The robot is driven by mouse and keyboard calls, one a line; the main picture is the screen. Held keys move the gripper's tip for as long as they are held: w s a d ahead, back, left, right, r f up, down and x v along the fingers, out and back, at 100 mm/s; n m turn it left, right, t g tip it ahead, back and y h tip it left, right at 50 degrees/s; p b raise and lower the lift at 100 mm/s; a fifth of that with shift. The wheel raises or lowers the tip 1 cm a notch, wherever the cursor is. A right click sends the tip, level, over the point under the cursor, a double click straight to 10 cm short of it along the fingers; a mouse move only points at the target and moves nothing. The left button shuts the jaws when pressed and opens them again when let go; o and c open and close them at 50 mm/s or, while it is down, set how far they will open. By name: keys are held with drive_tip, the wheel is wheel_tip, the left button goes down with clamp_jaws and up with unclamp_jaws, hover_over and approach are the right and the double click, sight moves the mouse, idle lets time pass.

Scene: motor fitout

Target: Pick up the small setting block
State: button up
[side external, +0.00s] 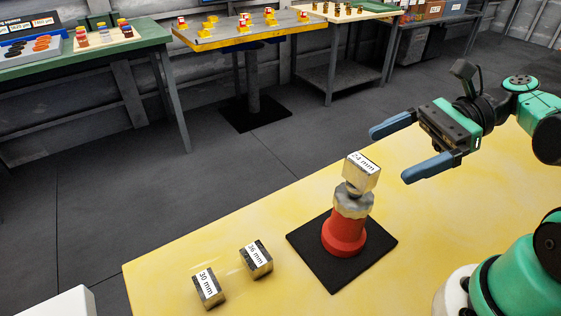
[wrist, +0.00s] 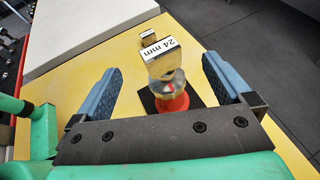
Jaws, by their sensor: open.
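The small setting block (side external: 362,174), a metal cube labelled 24 mm, sits tilted on top of a grey metal piece (side external: 353,201) on a red base (side external: 344,233). The base stands on a black mat (side external: 309,246). My gripper (side external: 388,154) is open and empty, up and to the right of the block in the side view. In the wrist view the 24 mm block (wrist: 160,57) shows between the two blue fingers of my gripper (wrist: 157,85), beyond their tips. Nothing touches the block from my gripper.
Blocks labelled 36 mm (side external: 257,259) and 30 mm (side external: 208,289) lie on the yellow table (side external: 170,270) left of the mat. A white box-like thing (side external: 65,304) is at the lower left. Other benches with parts stand at the back.

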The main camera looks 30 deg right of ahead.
sight(372, 163)
drive_tip(key=shift+x, duration=2.9)
drive_tip(key=shift+d+f, duration=0.1)
clamp_jaws()
